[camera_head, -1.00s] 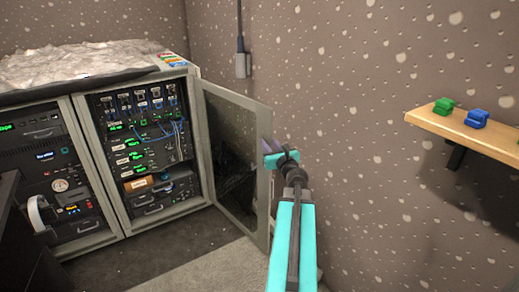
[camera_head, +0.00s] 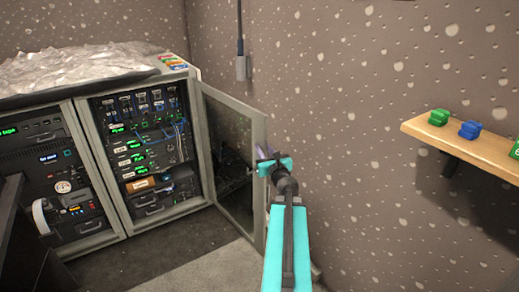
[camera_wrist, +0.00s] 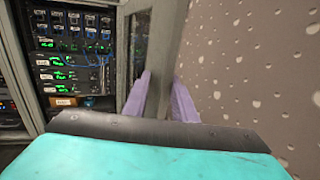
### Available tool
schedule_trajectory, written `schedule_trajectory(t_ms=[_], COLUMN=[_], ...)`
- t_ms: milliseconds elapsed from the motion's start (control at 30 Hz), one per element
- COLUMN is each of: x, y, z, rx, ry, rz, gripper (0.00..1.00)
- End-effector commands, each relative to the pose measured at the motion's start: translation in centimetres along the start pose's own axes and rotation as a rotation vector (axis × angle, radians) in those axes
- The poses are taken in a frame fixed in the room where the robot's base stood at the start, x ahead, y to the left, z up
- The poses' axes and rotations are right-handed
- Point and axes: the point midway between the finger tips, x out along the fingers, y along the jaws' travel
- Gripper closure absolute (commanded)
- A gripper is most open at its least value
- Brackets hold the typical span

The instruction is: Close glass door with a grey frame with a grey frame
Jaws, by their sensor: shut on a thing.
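The glass door with a grey frame (camera_head: 259,130) stands ajar, hinged at the right side of the grey rack cabinet (camera_head: 97,155). Its free edge points out toward me, and dark glass fills it. My gripper (camera_head: 268,160) is at the upper part of that free edge. In the wrist view the two purple fingertips of my gripper (camera_wrist: 164,95) lie on either side of the door's grey frame (camera_wrist: 166,50), shut on it. The finger contact is partly hidden by the gripper body. The open bay of the cabinet shows in the wrist view (camera_wrist: 75,60).
A speckled wall (camera_head: 340,100) rises close behind the door and my arm. A wooden shelf (camera_head: 470,145) with small coloured blocks juts from it at right. Headphones (camera_head: 40,215) hang at the left bay. The floor (camera_head: 170,255) before the cabinet looks clear.

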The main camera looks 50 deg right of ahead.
Motion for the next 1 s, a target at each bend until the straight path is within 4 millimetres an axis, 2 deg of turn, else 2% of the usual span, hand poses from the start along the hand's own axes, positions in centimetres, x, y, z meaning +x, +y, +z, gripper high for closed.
schedule_trajectory(t_ms=[33, 167, 933, 967, 1000], x=[0.14, 0.04, -0.54, -0.54, -0.55], y=[0.41, 0.60, 1.00, 0.98, 0.97], z=[0.55, 0.61, 0.06, 0.05, 0.03], rx=[0.003, 0.003, 0.000, 0.000, 0.000], ry=[-0.005, -0.005, 0.005, 0.005, 0.005], rz=[0.006, 0.001, -0.025, -0.025, -0.026], gripper=[0.95, 0.95, 0.95, 0.74, 0.67])
